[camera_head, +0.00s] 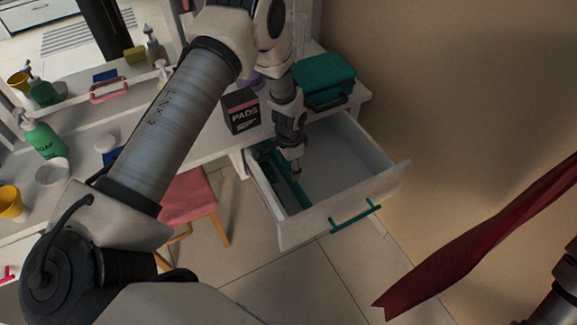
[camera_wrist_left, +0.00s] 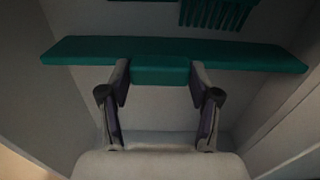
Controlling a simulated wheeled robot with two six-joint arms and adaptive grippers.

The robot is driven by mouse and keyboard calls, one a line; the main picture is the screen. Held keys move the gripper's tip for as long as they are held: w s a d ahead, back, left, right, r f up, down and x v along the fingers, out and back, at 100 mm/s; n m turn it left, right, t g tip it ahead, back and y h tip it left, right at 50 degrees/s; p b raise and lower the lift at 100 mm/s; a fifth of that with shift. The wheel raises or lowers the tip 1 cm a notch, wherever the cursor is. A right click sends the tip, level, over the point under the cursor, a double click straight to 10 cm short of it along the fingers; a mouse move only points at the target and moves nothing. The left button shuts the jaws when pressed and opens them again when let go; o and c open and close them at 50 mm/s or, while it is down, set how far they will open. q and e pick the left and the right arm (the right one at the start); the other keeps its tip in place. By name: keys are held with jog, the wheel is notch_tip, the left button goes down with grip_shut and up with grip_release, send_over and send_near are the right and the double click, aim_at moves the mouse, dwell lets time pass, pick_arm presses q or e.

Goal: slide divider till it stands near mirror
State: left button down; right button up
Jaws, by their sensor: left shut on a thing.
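The teal divider (camera_head: 301,197) stands in the open white drawer (camera_head: 375,187), toward the drawer's left side in the head view. It runs front to back, with a narrow compartment to its left and a wider empty one to its right. In the left wrist view the divider (camera_wrist_left: 265,57) crosses the picture, with a raised block at its middle. My left gripper (camera_wrist_left: 160,82) is shut on that block, one finger on each side. In the head view my left gripper (camera_head: 296,172) reaches down into the drawer. The mirror (camera_head: 60,62) stands behind the table at left. My right gripper is out of view.
A teal comb (camera_wrist_left: 215,12) lies beyond the divider. A dark PADS box (camera_head: 241,110) and a teal case (camera_head: 323,76) stand on the table above the drawer. A pink stool (camera_head: 188,198) is left of the drawer. A long red object (camera_head: 470,245) hangs at right.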

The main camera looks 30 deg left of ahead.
pick_arm(q)
jog(key=shift+s+f, duration=0.1)
jog(key=shift+s, duration=0.15)
jog(key=shift+c, duration=1.2)
grip_release()
jog(key=shift+s, duration=0.1)
jog(key=shift+a, duration=0.1)
jog(key=shift+r, duration=0.25)
notch_tip(320, 180, up, 12)
jog(key=shift+f, duration=0.2)
